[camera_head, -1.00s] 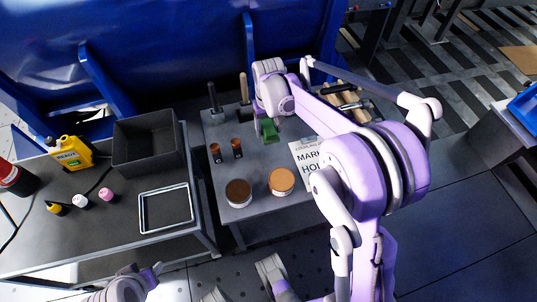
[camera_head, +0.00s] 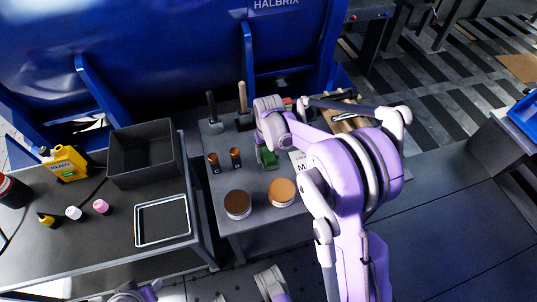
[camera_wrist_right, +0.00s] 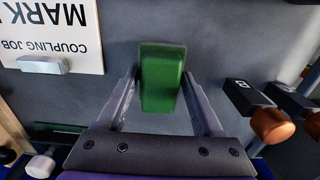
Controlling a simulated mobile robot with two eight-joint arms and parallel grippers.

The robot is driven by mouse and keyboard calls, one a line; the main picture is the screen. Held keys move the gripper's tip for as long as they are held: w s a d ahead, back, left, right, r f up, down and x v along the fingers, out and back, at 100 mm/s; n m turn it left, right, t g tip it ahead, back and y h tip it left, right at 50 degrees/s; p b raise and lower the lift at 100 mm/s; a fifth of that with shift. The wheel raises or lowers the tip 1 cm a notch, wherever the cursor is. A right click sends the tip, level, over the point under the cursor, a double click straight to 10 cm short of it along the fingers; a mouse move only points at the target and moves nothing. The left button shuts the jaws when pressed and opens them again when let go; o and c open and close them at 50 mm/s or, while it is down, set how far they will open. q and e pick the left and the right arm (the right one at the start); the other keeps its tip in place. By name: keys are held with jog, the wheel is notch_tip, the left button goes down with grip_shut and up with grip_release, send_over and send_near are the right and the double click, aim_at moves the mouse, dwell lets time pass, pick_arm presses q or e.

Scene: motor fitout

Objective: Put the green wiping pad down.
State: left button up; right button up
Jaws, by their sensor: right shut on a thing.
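The green wiping pad (camera_wrist_right: 161,80) sits between the two fingers of my right gripper (camera_wrist_right: 160,88) in the right wrist view. The gripper is shut on it. In the head view the pad (camera_head: 268,157) shows as a small green block below my right gripper (camera_head: 262,143), over the middle of the grey right-hand table (camera_head: 222,184). I cannot tell whether its underside touches the tabletop. My left gripper is not in view.
Two dark pieces with brown ends (camera_head: 235,157) stand left of the pad. Two round brown-topped tubs (camera_head: 238,204) are in front. A white printed sheet (camera_head: 299,163) lies right. The left table holds a grey bin (camera_head: 143,152), a frame (camera_head: 162,220) and a yellow jug (camera_head: 64,163).

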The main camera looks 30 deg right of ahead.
aim_at(268, 153)
jog(key=shift+f, duration=0.2)
jog(key=o, duration=1.2)
jog(key=shift+r, duration=0.15)
jog(key=shift+r, duration=0.3)
notch_tip(268, 153, up, 11)
jog(key=shift+f+p, duration=0.15)
jog(key=shift+p, duration=1.05)
jog(key=s+a+r+n+t, duration=0.1)
jog(key=s+a+r, duration=0.1)
jog(key=s+a, duration=0.3)
jog(key=s+a+r+t, duration=0.2)
jog(key=s, duration=0.6)
jog(key=s+a+f+n+t, duration=0.1)
jog(key=s+a+f, duration=0.2)
jog(key=s, duration=0.7)
jog(key=shift+s+a+n+t, duration=0.2)
jog(key=shift+n+t, duration=0.1)
jog(key=shift+t, duration=0.1)
